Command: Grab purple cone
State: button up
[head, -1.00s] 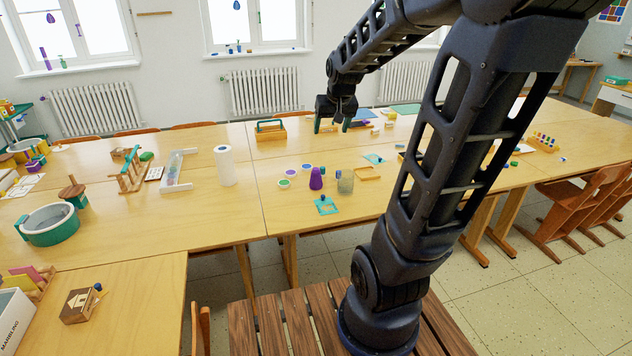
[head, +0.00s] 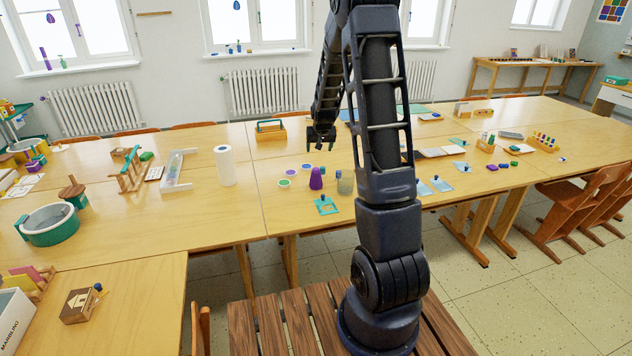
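The purple cone (head: 316,179) stands upright on the long wooden table, near its middle. My gripper (head: 320,146) hangs above and behind it in the picture, fingers pointing down, apart from the cone. A small gap shows between the fingers, and nothing is seen between them. The cone is fully in view except for its right edge, close to other small items.
A glass jar (head: 345,184) stands just right of the cone. A paper roll (head: 225,165) and wooden caddy (head: 270,131) stand farther left.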

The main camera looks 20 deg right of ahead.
send_near(316, 173)
jog(key=shift+h, duration=0.3)
jog(key=x, duration=0.5)
jog(key=shift+w+d+r, duration=0.2)
jog(key=shift+w+d, duration=0.15)
jog(key=shift+w, duration=0.05)
jog(key=shift+a+x, duration=0.2)
jog(key=shift+x, duration=1.55)
jog(key=shift+a+x, duration=0.25)
jog(key=shift+x, duration=1.5)
jog(key=shift+w, duration=0.1)
jog(key=c, duration=1.1)
